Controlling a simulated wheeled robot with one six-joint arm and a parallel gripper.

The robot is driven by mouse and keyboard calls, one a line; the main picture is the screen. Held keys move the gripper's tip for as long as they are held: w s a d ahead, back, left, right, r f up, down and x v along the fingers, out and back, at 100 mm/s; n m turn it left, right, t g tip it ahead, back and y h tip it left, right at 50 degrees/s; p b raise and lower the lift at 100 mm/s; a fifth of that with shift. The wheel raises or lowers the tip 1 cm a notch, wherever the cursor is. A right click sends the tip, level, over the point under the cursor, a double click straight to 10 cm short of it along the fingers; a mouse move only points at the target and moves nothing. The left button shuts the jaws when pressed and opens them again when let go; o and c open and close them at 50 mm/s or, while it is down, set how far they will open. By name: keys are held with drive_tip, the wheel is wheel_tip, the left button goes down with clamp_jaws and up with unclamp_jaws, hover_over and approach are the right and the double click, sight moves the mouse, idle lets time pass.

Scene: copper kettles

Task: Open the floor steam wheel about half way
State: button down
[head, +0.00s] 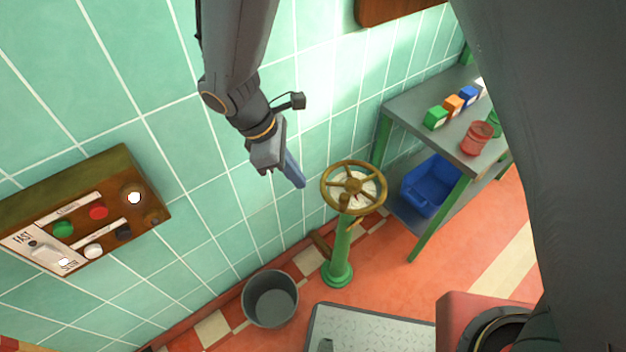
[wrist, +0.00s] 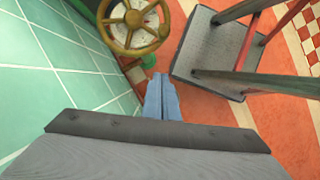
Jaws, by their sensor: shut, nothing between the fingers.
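The steam wheel (head: 353,164) is a brass-coloured handwheel with a round rim and spokes, over a pale dial plate. It sits on top of a green floor pedestal (head: 338,258). In the wrist view the wheel (wrist: 134,47) is at the top, ahead of my fingers and to their left. My gripper (head: 300,182) is in front of the tiled wall, left of the wheel in the head view and apart from it. Its blue fingers are together and empty, also in the wrist view (wrist: 159,80). The marks on the dial are too small to read.
A grey bucket (head: 270,299) stands left of the pedestal. A metal table (head: 418,98) with small coloured blocks, a red jar (head: 477,138) and a blue bin (head: 430,187) below is at right. A control panel (head: 85,212) is on the left wall. A grey platform (head: 375,328) lies in front.

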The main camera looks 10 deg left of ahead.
drive_tip(key=shift+w+d+f+p, duration=0.3)
drive_tip(key=shift+d+f+p, duration=0.2)
drive_tip(key=shift+d+f, duration=0.8)
drive_tip(key=shift+w+d+f+p, duration=0.25)
drive_tip(key=shift+d+f+p, duration=0.25)
drive_tip(key=shift+d+f, duration=0.8)
drive_tip(key=shift+w+d+f+p, duration=0.3)
drive_tip(key=shift+d+f+p, duration=0.2)
drive_tip(key=shift+d+f, duration=0.8)
drive_tip(key=shift+s+a+f, duration=0.15)
drive_tip(key=shift+a+f, duration=0.1)
